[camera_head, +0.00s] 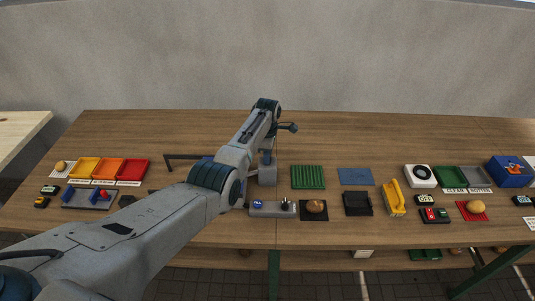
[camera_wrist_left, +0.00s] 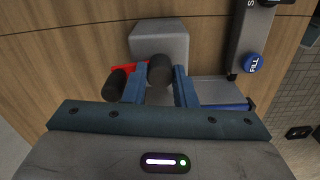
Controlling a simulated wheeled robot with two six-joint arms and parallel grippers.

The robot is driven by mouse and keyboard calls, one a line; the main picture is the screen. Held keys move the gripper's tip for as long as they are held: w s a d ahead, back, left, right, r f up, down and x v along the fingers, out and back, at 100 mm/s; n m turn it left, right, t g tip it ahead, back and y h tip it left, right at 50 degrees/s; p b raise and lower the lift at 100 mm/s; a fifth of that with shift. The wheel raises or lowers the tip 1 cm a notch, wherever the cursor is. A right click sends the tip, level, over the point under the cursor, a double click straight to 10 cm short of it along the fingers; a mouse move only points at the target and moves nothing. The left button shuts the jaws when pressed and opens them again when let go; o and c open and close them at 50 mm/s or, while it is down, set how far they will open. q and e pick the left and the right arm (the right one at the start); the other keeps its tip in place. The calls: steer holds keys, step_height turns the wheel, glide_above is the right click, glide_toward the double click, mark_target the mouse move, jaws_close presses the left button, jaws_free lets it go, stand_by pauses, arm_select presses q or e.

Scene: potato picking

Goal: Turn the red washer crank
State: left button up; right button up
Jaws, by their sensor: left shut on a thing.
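The red washer crank (camera_wrist_left: 122,68) shows in the left wrist view in front of a grey block (camera_wrist_left: 160,38). Only a short red piece is visible, beside the left finger. A black cylinder (camera_wrist_left: 115,84) stands out at its left end. My left gripper (camera_wrist_left: 160,88) is shut on the crank, with a second black cylinder (camera_wrist_left: 160,68) between its two blue fingers. In the head view my left gripper (camera_head: 267,158) points down at the grey block (camera_head: 267,176), and my arm and gripper hide the crank there. My right gripper is not in view.
A grey panel (camera_head: 271,209) with a blue button (camera_head: 258,204) lies just in front of the block. A green ribbed mat (camera_head: 308,177) and a potato on a dark pad (camera_head: 316,206) lie to the right. Coloured trays (camera_head: 121,169) stand at left. The table's back is clear.

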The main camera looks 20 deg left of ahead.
arm_select(q)
steer(key=n, duration=0.5)
steer(key=shift+w+a+r+n, duration=0.1)
steer(key=shift+r+n, duration=0.05)
steer(key=shift+n, duration=0.15)
steer(key=n, duration=0.4)
steer(key=shift+n, duration=0.3)
steer(key=o, duration=0.7)
